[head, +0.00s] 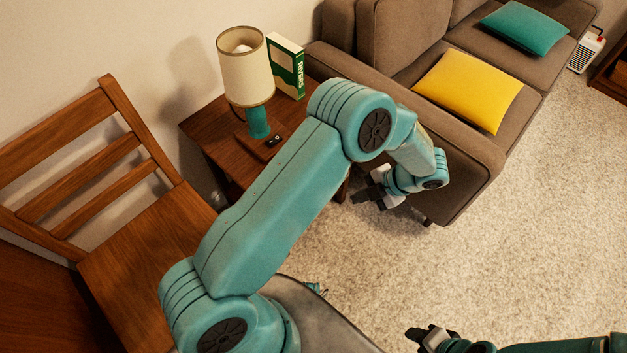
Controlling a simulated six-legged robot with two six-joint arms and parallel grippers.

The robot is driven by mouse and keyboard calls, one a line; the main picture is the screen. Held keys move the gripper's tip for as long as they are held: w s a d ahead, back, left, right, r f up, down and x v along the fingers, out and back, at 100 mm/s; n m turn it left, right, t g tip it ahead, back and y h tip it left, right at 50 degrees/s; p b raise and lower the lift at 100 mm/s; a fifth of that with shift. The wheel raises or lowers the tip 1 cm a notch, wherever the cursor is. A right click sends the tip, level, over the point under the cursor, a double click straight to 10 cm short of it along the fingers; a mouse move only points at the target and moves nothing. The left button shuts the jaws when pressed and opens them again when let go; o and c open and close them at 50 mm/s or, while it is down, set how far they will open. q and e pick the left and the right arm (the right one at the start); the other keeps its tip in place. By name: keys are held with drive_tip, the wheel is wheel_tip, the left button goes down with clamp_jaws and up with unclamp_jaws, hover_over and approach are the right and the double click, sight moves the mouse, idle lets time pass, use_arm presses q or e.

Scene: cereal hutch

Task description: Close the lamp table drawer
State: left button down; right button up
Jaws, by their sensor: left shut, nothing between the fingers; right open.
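The wooden lamp table (205,127) stands between the chair and the sofa, with a lamp (246,78) on it. My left arm crosses in front of the table and hides much of its front and right side. I cannot make out the drawer or how far it stands out. My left gripper (368,197) is shut and empty, low beside the sofa's near end, to the right of the table. My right gripper (415,337) is open and empty over the carpet at the bottom of the head view, well away from the table.
A green and white box (289,72) stands behind the lamp. A wooden chair (150,235) is close on the left. The brown sofa (470,160) with yellow (465,90) and teal (525,28) cushions is on the right. The carpet (545,235) at right is clear.

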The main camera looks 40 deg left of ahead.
use_arm(q)
drive_tip(key=s+a+f, duration=0.2)
drive_tip(key=a+f, duration=0.1)
drive_tip(key=a, duration=0.3)
drive_tip(key=s+a+f+n+p, duration=0.1)
drive_tip(key=s+a+f, duration=0.1)
drive_tip(key=a, duration=0.4)
drive_tip(key=shift+f+g, duration=0.4)
drive_tip(key=shift+f, duration=0.45)
use_arm(e)
wheel_tip(320, 180, up, 3)
drive_tip(key=shift+f, duration=0.1)
use_arm(q)
drive_tip(key=shift+s+a, duration=0.1)
drive_tip(key=shift+a, duration=0.1)
drive_tip(key=shift+a+b, duration=0.35)
drive_tip(key=shift+a, duration=0.9)
use_arm(e)
drive_tip(key=shift+a+f, duration=0.25)
drive_tip(key=shift+a, duration=0.4)
use_arm(q)
drive_tip(key=shift+d, duration=0.15)
use_arm(e)
drive_tip(key=shift+a, duration=0.1)
